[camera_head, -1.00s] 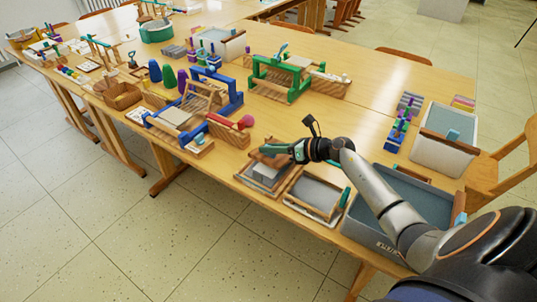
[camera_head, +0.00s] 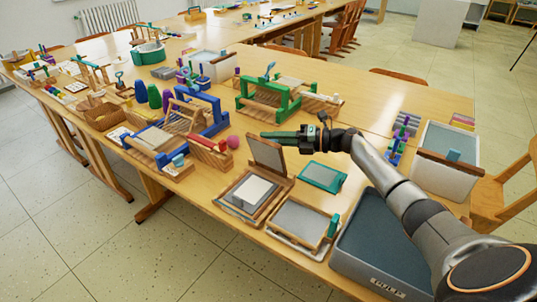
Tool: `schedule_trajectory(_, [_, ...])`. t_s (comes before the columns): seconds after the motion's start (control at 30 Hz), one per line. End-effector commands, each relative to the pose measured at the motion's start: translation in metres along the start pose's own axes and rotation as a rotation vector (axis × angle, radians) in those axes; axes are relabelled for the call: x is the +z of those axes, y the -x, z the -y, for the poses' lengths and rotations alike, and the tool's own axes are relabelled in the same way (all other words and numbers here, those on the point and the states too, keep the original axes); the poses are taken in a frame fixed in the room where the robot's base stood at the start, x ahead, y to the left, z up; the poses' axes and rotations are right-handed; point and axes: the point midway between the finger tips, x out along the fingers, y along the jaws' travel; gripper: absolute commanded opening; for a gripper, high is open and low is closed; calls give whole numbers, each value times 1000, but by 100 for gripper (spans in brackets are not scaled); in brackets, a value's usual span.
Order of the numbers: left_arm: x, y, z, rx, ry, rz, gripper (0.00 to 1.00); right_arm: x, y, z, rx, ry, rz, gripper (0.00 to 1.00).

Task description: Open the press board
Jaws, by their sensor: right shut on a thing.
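The press board is a wooden frame near the front edge of the table. Its base (camera_head: 229,205) lies flat with a pale sheet (camera_head: 257,189) on a grey bed. Its lid (camera_head: 267,154) stands raised along the base's far side, leaning slightly back. My right gripper (camera_head: 277,135) comes in from the right and is shut on the lid's top edge; the fingers hide a little of that edge. My left gripper is not in view.
A framed screen (camera_head: 298,223) lies right of the press board, with a teal-framed screen (camera_head: 322,177) behind it. A grey pulp tub (camera_head: 376,235) stands further right under my arm. A blue loom frame (camera_head: 207,107) stands to the left and a green one (camera_head: 268,104) behind.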

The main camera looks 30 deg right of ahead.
Motion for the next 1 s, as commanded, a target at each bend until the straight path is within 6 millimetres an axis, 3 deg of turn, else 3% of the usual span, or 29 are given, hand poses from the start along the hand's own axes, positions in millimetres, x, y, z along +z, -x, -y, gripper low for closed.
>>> schedule_trajectory(0.03, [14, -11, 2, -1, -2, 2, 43, 4, 2, 11, 17, -41, 5, 0])
schedule_trajectory(0.13, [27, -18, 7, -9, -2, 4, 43, 13, 6, 14, 53, -126, 5, 0])
schedule_trajectory(0.7, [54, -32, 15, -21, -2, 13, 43, 32, 13, 21, 135, -328, 2, 0])
schedule_trajectory(0.83, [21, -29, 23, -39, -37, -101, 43, 34, 14, 22, 143, -347, 1, 0])
schedule_trajectory(1.0, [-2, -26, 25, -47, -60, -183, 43, 35, 15, 22, 150, -364, 0, 0])
